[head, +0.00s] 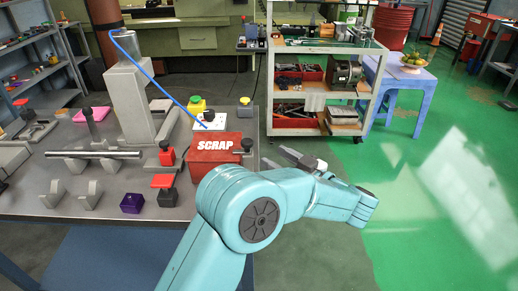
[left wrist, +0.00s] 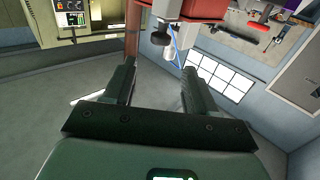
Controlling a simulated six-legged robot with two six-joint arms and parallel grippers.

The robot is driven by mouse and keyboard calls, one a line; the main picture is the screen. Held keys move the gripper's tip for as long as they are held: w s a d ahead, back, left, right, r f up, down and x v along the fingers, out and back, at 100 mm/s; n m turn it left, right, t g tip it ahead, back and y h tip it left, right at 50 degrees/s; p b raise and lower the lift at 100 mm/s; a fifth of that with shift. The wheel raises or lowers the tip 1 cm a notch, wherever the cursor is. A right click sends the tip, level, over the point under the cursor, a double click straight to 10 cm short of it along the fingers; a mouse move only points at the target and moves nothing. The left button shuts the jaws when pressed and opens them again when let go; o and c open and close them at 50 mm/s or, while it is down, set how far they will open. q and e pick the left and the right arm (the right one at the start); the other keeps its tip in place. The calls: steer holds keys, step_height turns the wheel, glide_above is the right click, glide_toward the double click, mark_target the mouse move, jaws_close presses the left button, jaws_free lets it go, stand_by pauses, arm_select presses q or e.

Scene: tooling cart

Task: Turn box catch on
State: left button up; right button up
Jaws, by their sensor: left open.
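The red box marked SCRAP (head: 215,150) stands at the right edge of the grey workbench. A black knob (head: 247,145) sits at the box's right side; it looks like the catch. In the left wrist view the red box (left wrist: 190,8) is at the top edge, and the black knob (left wrist: 160,38) shows below it, just beyond my fingertips. My left gripper (head: 278,157) is open and empty, to the right of the box and apart from the knob. In the left wrist view my left gripper (left wrist: 158,68) has its two dark fingers spread. My right gripper is not in view.
The grey workbench (head: 110,205) holds a long bar, a purple block (head: 132,203) and red-topped switches. Behind the box are a yellow-topped button (head: 196,104) and a blue hose. A tool cart (head: 325,50) stands behind.

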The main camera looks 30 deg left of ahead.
arm_select(q)
steer(key=v, duration=0.5)
steer(key=shift+d, duration=0.1)
steer(key=w+a+f+m+t+h+p, duration=0.2)
steer(key=w+f+m+t+h, duration=0.2)
steer(key=w+f+m+t, duration=0.25)
step_height(320, 180, down, 15)
steer(key=s+d+m+t+h+p, duration=0.15)
steer(key=m+h, duration=0.25)
steer(key=h, duration=0.4)
steer(key=s+d+f+m+g+h, duration=0.2)
steer(key=s+d+f+g+h, duration=0.25)
steer(key=s+f, duration=0.55)
steer(key=s+d+f+g+h, duration=0.1)
steer(key=s+g+h, duration=0.1)
steer(key=s, duration=0.8)
steer(key=s+d+f+m+g+h+p, duration=0.1)
steer(key=s+g, duration=0.4)
steer(key=s, duration=0.5)
steer(key=shift+s+d+f+h+p, duration=0.3)
steer(key=shift+d+h, duration=0.4)
steer(key=shift+h, duration=0.35)
